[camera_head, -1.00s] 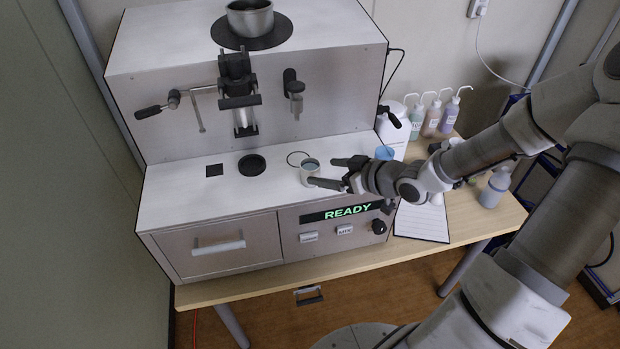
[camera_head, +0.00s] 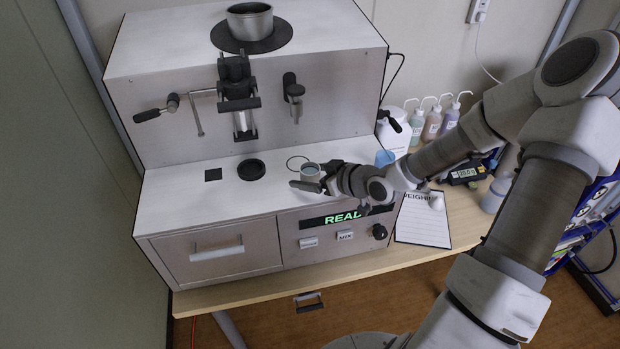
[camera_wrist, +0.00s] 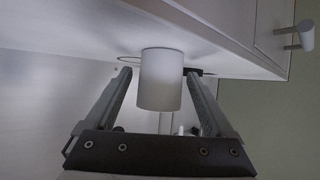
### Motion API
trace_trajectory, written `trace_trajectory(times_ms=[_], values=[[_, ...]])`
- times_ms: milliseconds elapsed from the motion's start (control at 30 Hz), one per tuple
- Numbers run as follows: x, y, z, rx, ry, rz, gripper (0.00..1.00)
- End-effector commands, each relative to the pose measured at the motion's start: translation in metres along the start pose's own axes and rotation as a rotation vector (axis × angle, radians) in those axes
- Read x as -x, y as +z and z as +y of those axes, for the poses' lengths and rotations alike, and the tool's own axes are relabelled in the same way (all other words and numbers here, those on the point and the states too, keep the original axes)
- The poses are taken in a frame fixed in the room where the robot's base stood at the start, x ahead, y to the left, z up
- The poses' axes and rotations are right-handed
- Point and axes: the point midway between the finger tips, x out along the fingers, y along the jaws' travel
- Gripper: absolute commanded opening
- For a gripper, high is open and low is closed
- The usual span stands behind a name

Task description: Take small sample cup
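The small sample cup (camera_head: 310,171) is a pale, short cylinder with a bluish-grey inside. It stands upright on the analyser's white deck (camera_head: 190,205), just in front of a thin dark ring. My gripper (camera_head: 316,177) is low over the deck, with its fingers pointing left, one on each side of the cup. In the wrist view the plain white cup (camera_wrist: 160,80) sits between the two fingers, near their tips. Narrow gaps show on both sides, so the gripper is open and does not appear to touch it.
A black round pad (camera_head: 251,169) and black square (camera_head: 213,174) lie left on the deck. A blue cup (camera_head: 385,158) and several wash bottles (camera_head: 432,124) stand right. A paper sheet (camera_head: 424,220) lies on the wooden table. The dispenser (camera_head: 240,100) overhangs the deck.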

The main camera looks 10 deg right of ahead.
Motion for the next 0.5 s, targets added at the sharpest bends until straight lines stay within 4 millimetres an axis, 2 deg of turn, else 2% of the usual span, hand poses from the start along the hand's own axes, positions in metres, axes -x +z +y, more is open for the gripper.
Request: trace_trajectory(times_ms=[33,400,467,500], values=[[0.0001,0.0000,0.0000,0.000,0.000,0.000,0.78],[0.0003,0.0000,0.0000,0.000,0.000,0.000,0.11],[0.0003,0.0000,0.0000,0.000,0.000,0.000,0.01],[0.0003,0.0000,0.0000,0.000,0.000,0.000,0.00]])
